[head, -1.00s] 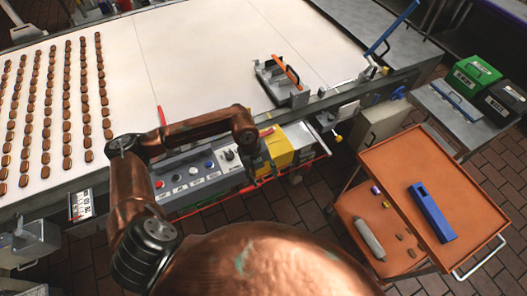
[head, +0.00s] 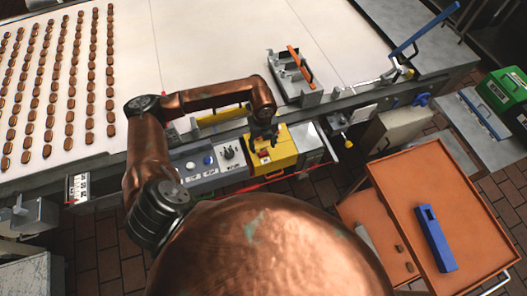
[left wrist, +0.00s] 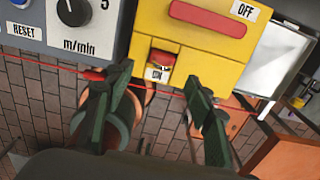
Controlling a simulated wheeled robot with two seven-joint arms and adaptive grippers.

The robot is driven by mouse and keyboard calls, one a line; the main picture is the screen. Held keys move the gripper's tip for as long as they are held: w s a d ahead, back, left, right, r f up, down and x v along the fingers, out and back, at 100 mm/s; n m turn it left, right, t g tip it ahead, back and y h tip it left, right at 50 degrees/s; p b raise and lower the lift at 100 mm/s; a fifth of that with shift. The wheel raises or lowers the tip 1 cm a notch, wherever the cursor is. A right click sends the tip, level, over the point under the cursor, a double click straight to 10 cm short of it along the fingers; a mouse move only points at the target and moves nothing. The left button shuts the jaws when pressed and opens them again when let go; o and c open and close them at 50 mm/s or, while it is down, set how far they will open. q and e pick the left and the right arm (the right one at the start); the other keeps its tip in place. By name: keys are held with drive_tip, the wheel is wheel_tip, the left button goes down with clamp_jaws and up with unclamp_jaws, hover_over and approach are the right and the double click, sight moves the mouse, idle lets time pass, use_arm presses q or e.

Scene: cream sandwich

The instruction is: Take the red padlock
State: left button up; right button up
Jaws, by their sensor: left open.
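A small red block (left wrist: 162,58) sits low on the front of the yellow switch box (left wrist: 150,25), above a white label. It may be the red padlock; its shackle cannot be made out. In the head view a red patch (head: 263,153) shows on the same yellow box (head: 286,150). My left gripper (left wrist: 148,88) is open and empty, its two dark fingers apart just below the block in the left wrist view. In the head view the left gripper (head: 264,133) overlaps the box's upper left part. My right gripper is not in view.
A red cord (left wrist: 50,66) runs across in front of the box, near my fingers. A grey control panel (left wrist: 70,25) adjoins the box on the left. The conveyor (head: 220,40) lies behind. An orange cart (head: 400,185) with a blue box (head: 435,238) stands at right.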

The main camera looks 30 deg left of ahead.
sight(263, 149)
use_arm(q)
drive_tip(key=f, duration=0.1)
drive_tip(key=f+p, duration=0.1)
drive_tip(key=shift+w+f, duration=0.25)
drive_tip(key=shift+f, duration=0.05)
wheel_tip(263, 149, down, 2)
drive_tip(key=shift+a+f, duration=0.1)
drive_tip(key=c, duration=1.2)
drive_tip(key=shift+c, duration=0.5)
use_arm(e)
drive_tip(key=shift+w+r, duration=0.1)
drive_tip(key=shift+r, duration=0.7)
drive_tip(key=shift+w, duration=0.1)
